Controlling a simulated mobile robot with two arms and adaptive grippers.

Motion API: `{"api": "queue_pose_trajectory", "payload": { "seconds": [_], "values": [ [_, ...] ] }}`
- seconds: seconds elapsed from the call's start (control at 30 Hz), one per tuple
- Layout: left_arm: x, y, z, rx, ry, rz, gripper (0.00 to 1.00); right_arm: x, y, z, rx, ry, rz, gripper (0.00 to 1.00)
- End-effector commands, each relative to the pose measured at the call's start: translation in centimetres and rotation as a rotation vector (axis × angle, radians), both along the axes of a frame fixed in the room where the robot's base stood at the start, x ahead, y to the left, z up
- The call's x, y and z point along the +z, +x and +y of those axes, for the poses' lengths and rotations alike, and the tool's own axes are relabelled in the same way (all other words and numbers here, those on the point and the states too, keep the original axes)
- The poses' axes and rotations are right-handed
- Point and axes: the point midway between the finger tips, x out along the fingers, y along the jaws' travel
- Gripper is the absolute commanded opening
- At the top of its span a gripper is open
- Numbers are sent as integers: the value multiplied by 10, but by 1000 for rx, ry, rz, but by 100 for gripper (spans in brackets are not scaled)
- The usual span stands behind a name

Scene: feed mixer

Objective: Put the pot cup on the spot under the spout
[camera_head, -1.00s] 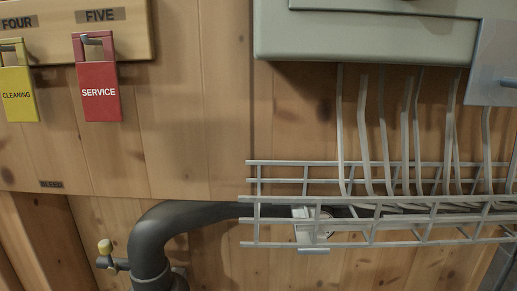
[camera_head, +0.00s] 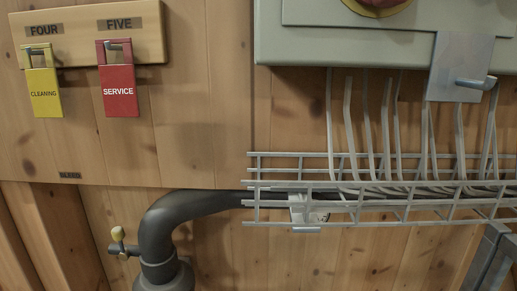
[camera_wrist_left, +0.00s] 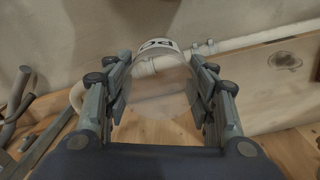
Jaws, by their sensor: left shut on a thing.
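In the left wrist view, my left gripper (camera_wrist_left: 160,100) has its two fingers on either side of a pale, see-through cup-like body, the pot cup (camera_wrist_left: 158,88). The fingers are shut on it. A white round part with dark lettering (camera_wrist_left: 156,46) shows just beyond; I cannot tell whether it belongs to the cup. Neither gripper shows in the head view, and my right gripper is in no view. I cannot make out the spout or the spot under it.
The head view shows a wooden wall with yellow (camera_head: 43,91) and red (camera_head: 118,86) tags, a black bent pipe (camera_head: 160,235) with a small valve (camera_head: 120,245), a wire tray (camera_head: 400,212) with cables, and a grey cabinet (camera_head: 350,45). Pale pipes (camera_wrist_left: 232,42) lie beyond the left gripper.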

Motion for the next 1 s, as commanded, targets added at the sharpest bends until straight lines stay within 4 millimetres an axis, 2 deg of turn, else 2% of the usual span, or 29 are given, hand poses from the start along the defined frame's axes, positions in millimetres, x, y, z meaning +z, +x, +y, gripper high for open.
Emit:
{"api": "queue_pose_trajectory", "payload": {
  "seconds": [0.03, 0.17, 0.3, 0.47, 0.6, 0.7, 0.8, 1.0],
  "values": [
    [14, 13, 11, 21, 4, -12, 35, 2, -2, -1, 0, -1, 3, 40],
    [57, 39, 39, 89, 4, -16, 35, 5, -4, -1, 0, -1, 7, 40],
    [120, 59, 77, 171, 5, -18, 35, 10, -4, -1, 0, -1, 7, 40],
    [192, 60, 121, 252, 7, -17, 35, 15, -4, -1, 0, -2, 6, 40],
    [245, 47, 155, 311, 6, -14, 35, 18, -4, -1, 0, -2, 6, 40],
    [272, 34, 173, 345, 5, -12, 35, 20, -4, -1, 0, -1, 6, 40],
    [289, 23, 185, 367, 3, -7, 35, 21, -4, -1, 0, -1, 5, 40],
    [305, 12, 196, 392, 1, -4, 35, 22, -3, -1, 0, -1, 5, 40]
  ]
}}
